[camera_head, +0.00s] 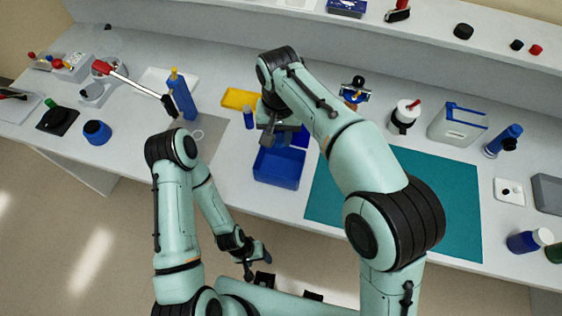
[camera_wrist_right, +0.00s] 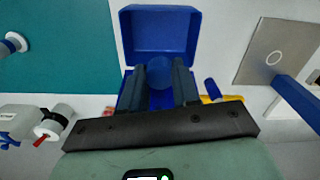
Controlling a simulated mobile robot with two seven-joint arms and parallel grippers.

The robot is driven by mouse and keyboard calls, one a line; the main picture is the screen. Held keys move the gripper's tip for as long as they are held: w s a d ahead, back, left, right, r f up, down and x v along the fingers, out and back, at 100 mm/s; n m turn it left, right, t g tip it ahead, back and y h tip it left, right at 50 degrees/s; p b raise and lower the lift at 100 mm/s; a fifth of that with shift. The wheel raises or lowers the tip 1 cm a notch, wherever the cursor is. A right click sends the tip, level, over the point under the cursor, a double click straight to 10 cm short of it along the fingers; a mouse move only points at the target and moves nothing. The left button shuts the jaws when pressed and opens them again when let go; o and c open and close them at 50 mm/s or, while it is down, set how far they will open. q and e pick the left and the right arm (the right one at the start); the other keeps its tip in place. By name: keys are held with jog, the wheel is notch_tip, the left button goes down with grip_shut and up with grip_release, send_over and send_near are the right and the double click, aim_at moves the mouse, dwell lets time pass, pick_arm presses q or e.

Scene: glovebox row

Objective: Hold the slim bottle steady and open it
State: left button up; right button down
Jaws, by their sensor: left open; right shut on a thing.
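My right gripper (camera_head: 277,133) is over the back part of the blue bin (camera_head: 278,170), away from that bottle. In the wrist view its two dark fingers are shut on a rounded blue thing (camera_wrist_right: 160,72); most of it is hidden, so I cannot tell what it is. My left gripper (camera_head: 258,262) is open, low in front of the bench and apart from everything on it.
A small blue bottle (camera_head: 248,118) and a yellow tray (camera_head: 239,98) are left of my right gripper. A teal mat (camera_head: 445,205) lies mostly clear at the right. A red-handled tool (camera_head: 120,72) leans near the tall bottle. A white canister (camera_head: 404,117) stands behind the mat.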

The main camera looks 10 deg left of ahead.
aim_at(280, 138)
notch_tip(280, 138, down, 8)
jog(key=shift+f+b, duration=0.25)
jog(key=shift+b, duration=0.25)
pick_arm(q)
jog(key=shift+s+f+b, duration=0.15)
jog(key=shift+s+f, duration=0.25)
jog(key=shift+f, duration=0.25)
jog(key=shift+s+f+b, duration=0.15)
jog(key=shift+s+f, duration=0.25)
jog(key=shift+f, duration=0.25)
pick_arm(e)
jog(key=shift+f, duration=3.3)
jog(key=shift+f, duration=0.1)
jog(key=c, duration=0.8)
grip_release()
pick_arm(q)
jog(key=shift+f, duration=0.1)
pick_arm(e)
notch_tip(280, 138, up, 12)
jog(key=shift+f+p, duration=0.15)
jog(key=shift+p, duration=0.55)
jog(key=shift+r, duration=0.3)
pick_arm(q)
jog(key=shift+w+r, duration=0.3)
jog(key=shift+r, duration=0.2)
jog(key=shift+w+r, duration=0.25)
jog(key=shift+r, duration=0.25)
